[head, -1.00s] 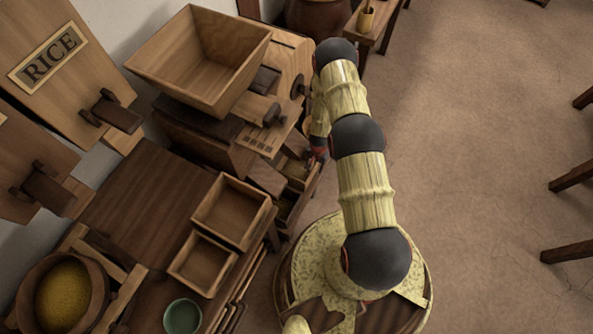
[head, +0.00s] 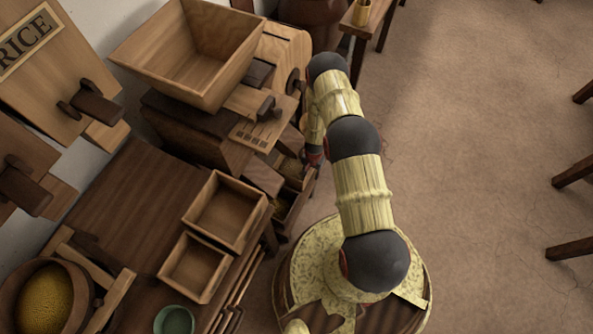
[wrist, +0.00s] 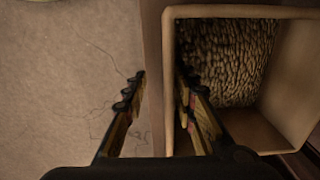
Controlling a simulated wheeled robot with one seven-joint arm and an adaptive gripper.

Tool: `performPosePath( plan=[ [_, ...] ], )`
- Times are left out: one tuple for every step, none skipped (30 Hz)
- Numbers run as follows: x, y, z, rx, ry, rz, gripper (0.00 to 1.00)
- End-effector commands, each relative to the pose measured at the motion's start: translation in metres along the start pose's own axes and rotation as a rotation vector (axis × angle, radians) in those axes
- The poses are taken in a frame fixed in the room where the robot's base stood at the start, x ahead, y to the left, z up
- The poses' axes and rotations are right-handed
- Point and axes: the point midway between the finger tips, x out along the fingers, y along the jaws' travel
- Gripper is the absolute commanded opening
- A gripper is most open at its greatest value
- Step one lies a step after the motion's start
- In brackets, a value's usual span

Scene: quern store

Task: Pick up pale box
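A pale wooden box (wrist: 298,92) with grain in it fills the right of the wrist view. The head view shows what looks like this box (head: 291,170) low beside the mill, partly hidden by my arm. My gripper (wrist: 162,82) is open. In the wrist view its right finger overlaps the inside of the box near the left wall, and its left finger is beyond that wall, over the floor side. A brown strip lies along the outside of the wall, between the fingers. I cannot tell whether the fingertips are below the rim. Nothing is held.
The mill with its wooden hopper (head: 190,55) stands beside my arm. Two empty wooden trays (head: 226,211), a green bowl (head: 174,320) and a bowl of yellow grain (head: 45,300) are at lower left. A small table (head: 366,17) is behind. Open floor (head: 470,140) lies right.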

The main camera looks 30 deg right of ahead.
Motion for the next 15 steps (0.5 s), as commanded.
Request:
performPosePath(
  plan=[
    [-0.0003, 0.0, -0.0001, 0.0, 0.0, 0.0, 0.27],
    [-0.0006, 0.0, -0.0001, 0.0, 0.0, 0.0, 0.27],
    [-0.0008, 0.0001, 0.0, 0.0, 0.0, 0.0, 0.27],
    [-0.0008, 0.0001, 0.0, 0.0, 0.0, 0.0, 0.27],
    [-0.0008, 0.0001, 0.0, 0.0, 0.0, 0.0, 0.27],
    [-0.0009, 0.0001, 0.0001, 0.0, 0.0, 0.0, 0.25],
    [-0.0009, 0.0001, 0.0001, 0.0, 0.0, 0.0, 0.23],
    [-0.0008, 0.0002, 0.0001, 0.0, 0.0, 0.0, 0.22],
    [-0.0008, 0.0002, 0.0001, 0.0, 0.0, 0.0, 0.19],
    [-0.0008, 0.0002, 0.0002, 0.0, 0.0, 0.0, 0.18],
    [-0.0008, 0.0002, 0.0001, 0.0, 0.0, 0.0, 0.16],
    [-0.0008, 0.0002, 0.0002, 0.0, 0.0, 0.0, 0.14],
    [-0.0008, 0.0002, 0.0002, 0.0, 0.0, 0.0, 0.12],
    [-0.0008, 0.0003, 0.0002, 0.0, 0.0, 0.0, 0.1],
    [-0.0007, 0.0003, 0.0003, 0.0, -0.001, 0.0, 0.08]
  ],
)
